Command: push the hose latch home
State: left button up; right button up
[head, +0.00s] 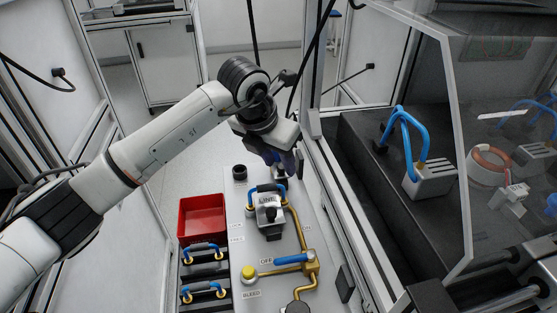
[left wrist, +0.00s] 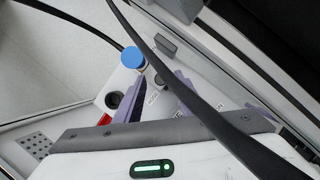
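My left gripper (head: 280,166) reaches down over the far end of the grey panel (head: 238,222). In the left wrist view its two purple fingers (left wrist: 160,76) stand apart. Between their tips is a small dark grey part beside a blue-capped cylinder (left wrist: 132,57); I cannot tell whether a finger touches either. A label, seemingly reading HOSE (left wrist: 152,98), lies between the fingers. The hose latch is not clearly identifiable; the gripper hides much of this spot in the head view. My right gripper is not in view.
A grey LINE block with a blue handle (head: 269,207), a blue OFF lever (head: 291,259) and a yellow BLEED knob (head: 248,272) lie nearer. A red bin (head: 202,219) is left. A clear guard (head: 500,130) stands right. A black cable crosses the wrist view.

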pick_arm(q)
jog(key=v, duration=1)
jog(key=shift+s+a, duration=0.1)
